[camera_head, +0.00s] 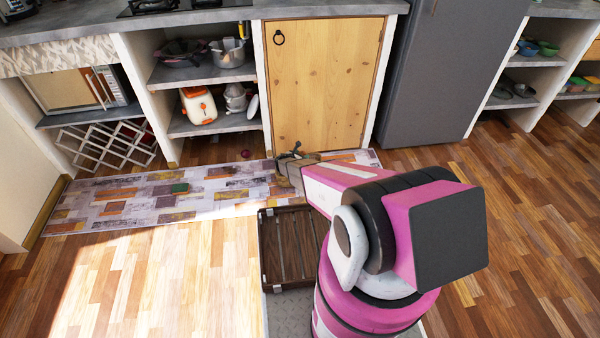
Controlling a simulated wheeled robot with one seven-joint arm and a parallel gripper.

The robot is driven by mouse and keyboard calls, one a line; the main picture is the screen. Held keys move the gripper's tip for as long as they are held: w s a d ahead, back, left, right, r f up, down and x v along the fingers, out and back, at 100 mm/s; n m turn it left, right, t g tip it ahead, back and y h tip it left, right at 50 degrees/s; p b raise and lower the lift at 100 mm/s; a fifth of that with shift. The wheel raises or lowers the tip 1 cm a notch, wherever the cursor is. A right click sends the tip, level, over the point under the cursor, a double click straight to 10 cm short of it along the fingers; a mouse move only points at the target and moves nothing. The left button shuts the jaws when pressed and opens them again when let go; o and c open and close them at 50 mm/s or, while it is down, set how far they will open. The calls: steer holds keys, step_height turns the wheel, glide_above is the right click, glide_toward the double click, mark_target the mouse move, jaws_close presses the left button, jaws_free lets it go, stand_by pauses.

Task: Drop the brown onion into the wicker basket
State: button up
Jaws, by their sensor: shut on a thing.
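My gripper (287,158) is at the end of my pink and white arm, over the patterned rug in front of the wooden cabinet door. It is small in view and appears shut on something. What it holds is too small and too covered to make out. I cannot clearly see a brown onion. I see no basket that is clearly wicker. A dark brown slatted crate (263,262) stands low in front of me, with my arm covering its right side; its visible inside looks empty.
A small dark red round thing (246,154) lies near the cabinet base, left of my gripper. A small green block (180,188) lies on the rug (100,208). Open shelves (205,74), a wooden door (325,85) and a grey fridge (440,75) line the back. Wooden floor is clear at left.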

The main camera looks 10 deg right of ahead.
steer(key=shift+f, duration=2.6)
steer(key=o, duration=1)
steer(key=v, duration=1)
steer(key=shift+s+a+r, duration=0.2)
steer(key=shift+s+a, duration=0.05)
steer(key=shift+r, duration=0.1)
